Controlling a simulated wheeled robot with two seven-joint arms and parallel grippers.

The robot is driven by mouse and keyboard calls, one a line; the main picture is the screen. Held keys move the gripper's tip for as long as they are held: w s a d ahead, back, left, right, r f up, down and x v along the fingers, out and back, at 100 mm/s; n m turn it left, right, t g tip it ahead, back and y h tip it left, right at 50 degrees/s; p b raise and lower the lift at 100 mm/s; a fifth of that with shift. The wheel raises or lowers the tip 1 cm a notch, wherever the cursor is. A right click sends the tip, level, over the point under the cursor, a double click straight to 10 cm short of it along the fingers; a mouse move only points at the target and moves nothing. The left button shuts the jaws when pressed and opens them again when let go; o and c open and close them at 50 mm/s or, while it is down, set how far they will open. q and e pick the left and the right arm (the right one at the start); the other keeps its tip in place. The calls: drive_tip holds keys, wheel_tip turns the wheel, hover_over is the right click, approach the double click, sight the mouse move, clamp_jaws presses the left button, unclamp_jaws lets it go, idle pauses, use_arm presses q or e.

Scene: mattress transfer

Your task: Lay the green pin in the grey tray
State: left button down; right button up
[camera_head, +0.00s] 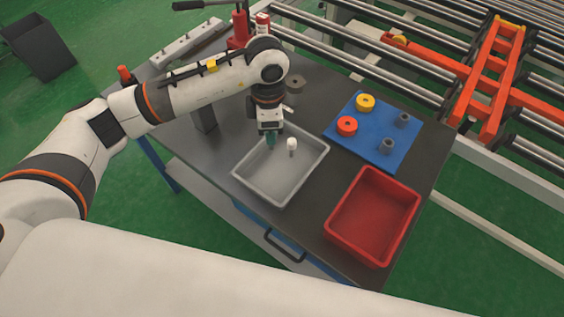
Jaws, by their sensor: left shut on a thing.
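The grey tray (267,182) sits on the dark table, near its front left part. My left gripper (271,134) points down over the tray's back left edge. It is shut on the green pin (271,141), and only a small part of the pin shows below the fingers. I cannot tell whether the pin touches the tray. A white pin (291,146) with a round head is at the tray's back part, just right of the gripper. My right gripper is not in view.
A blue board (373,150) with a yellow ring (366,102), a red ring (347,125) and grey pegs lies right of the tray. A red bin (374,215) stands at front right. Red tools stand at the back left. A roller conveyor (450,60) runs behind the table.

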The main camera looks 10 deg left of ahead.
use_arm(q)
drive_tip(key=w+d+n, duration=0.1)
drive_tip(key=w+n, duration=0.1)
drive_tip(key=n, duration=0.3)
drive_tip(key=n+p, duration=0.3)
drive_tip(key=n, duration=0.2)
hover_over(283, 166)
wheel_tip(283, 166, down, 7)
wheel_tip(283, 166, down, 3)
drive_tip(key=shift+f+p, duration=0.1)
drive_tip(key=shift+p, duration=0.2)
drive_tip(key=shift+w+f, duration=0.1)
drive_tip(key=shift+f, duration=0.5)
drive_tip(key=c, duration=1.7)
unclamp_jaws()
drive_tip(key=shift+f, duration=0.1)
drive_tip(key=o, duration=0.5)
drive_tip(key=shift+c, duration=0.2)
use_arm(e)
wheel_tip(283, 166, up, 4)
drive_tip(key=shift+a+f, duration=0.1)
